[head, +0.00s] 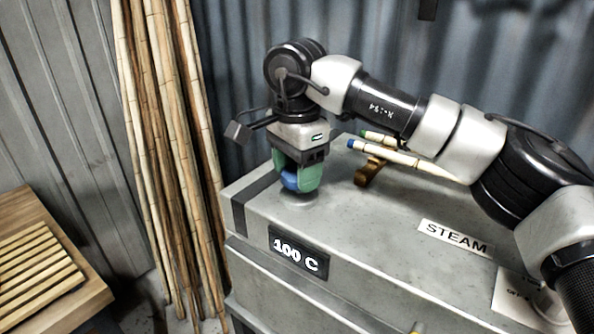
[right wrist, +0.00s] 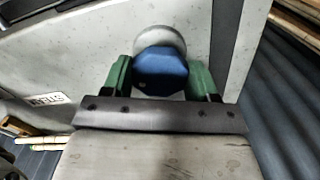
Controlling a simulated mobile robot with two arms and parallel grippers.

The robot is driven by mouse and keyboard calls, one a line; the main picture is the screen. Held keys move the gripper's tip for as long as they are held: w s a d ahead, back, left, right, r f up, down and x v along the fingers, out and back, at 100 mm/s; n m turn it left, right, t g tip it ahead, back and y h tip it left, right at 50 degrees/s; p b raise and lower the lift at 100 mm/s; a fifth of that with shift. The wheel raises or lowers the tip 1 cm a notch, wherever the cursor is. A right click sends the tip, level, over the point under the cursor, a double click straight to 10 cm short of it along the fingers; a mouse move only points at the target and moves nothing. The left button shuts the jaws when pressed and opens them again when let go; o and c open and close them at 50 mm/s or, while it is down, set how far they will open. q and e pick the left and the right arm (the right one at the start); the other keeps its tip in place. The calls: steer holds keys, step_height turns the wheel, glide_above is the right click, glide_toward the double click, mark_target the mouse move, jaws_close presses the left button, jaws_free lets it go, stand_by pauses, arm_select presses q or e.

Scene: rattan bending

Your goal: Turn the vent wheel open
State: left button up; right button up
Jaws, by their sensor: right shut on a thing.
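The blue vent wheel (head: 291,181) stands on a round grey base on top of the grey steam box (head: 262,203), near its left end. My right gripper (head: 296,178) points down at it, with its green fingers on either side of the wheel. In the right wrist view the blue wheel (right wrist: 160,72) sits between the two green fingers (right wrist: 160,80), which are shut on it. The wheel's far side is hidden in the head view. My left gripper is not in view.
Rattan poles with blue and green ends (head: 385,147) rest on a brown wooden support (head: 370,171) behind the wheel. Tall poles (head: 165,130) lean at the left. A slatted wooden bench (head: 40,262) stands at lower left. Labels read "STEAM" (head: 453,238) and "100 C" (head: 297,254).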

steer(key=m, duration=0.4)
steer(key=shift+w+r+m+b, duration=0.1)
steer(key=shift+w+m+b, duration=0.05)
steer(key=shift+m+b, duration=0.15)
steer(key=m, duration=0.3)
steer(key=shift+w+m+b, duration=0.1)
steer(key=shift+m+b, duration=0.2)
steer(key=shift+m, duration=0.1)
steer(key=m, duration=0.4)
steer(key=shift+w+b, duration=0.1)
steer(key=shift+b, duration=0.3)
steer(key=m, duration=0.4)
steer(key=shift+b, duration=0.35)
steer(key=shift+r+m, duration=0.1)
steer(key=shift+m, duration=0.3)
steer(key=o, duration=0.9)
